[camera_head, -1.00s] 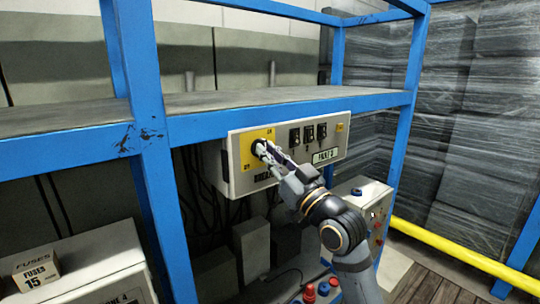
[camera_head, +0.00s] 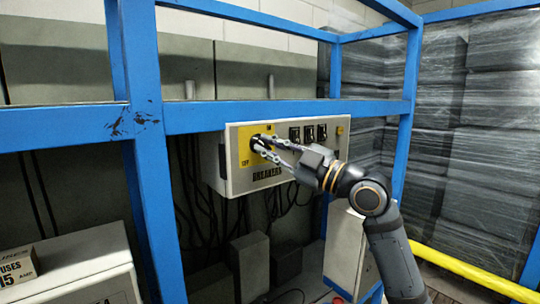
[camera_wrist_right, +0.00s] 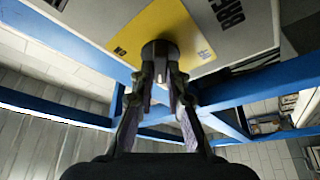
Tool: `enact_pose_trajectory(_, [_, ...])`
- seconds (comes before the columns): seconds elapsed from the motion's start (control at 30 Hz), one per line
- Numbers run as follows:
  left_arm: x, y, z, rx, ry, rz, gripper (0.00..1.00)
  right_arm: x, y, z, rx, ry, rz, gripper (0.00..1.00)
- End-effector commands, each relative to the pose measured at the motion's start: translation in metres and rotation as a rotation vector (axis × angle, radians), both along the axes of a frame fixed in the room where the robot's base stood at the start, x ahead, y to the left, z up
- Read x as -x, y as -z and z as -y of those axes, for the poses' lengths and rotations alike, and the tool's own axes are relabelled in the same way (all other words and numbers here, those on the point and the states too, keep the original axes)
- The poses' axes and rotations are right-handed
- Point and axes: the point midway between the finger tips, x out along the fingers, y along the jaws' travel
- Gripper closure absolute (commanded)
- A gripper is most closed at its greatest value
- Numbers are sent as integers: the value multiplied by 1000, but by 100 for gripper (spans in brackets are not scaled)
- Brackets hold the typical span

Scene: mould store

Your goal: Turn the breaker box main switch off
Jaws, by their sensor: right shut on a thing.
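The breaker box (camera_head: 222,180) is a pale grey box hung under the blue shelf rail, lettered "BREAKERS". The main switch is a dark round knob (camera_head: 256,141) on a yellow plate (camera_head: 245,153) with OFF at its lower left. My right gripper (camera_head: 262,146) reaches in from the right and is shut on this knob. In the right wrist view the two fingers (camera_wrist_right: 161,78) sit on either side of the knob (camera_wrist_right: 160,49), in front of the yellow plate (camera_wrist_right: 190,25) with ON beside it. The fingers partly hide the knob, so its exact setting is unclear. My left gripper is not in view.
Several small black breakers (camera_head: 308,133) sit to the right on the box face. Blue rack posts (camera_head: 152,200) and the shelf rail (camera_head: 210,116) frame the box. A fuse carton (camera_head: 18,268) stands at lower left. Cables hang below the box.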

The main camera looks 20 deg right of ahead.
Motion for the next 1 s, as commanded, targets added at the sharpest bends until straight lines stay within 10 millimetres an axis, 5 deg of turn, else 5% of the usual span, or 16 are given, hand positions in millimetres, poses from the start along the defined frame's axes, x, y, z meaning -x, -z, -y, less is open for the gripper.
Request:
enact_pose_trajectory(0.6, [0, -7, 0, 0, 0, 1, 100, -1, -4, 1, 505, 3, 184, 100])
enact_pose_trajectory(1.0, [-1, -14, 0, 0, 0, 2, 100, -1, -4, 2, 665, 5, 242, 100])
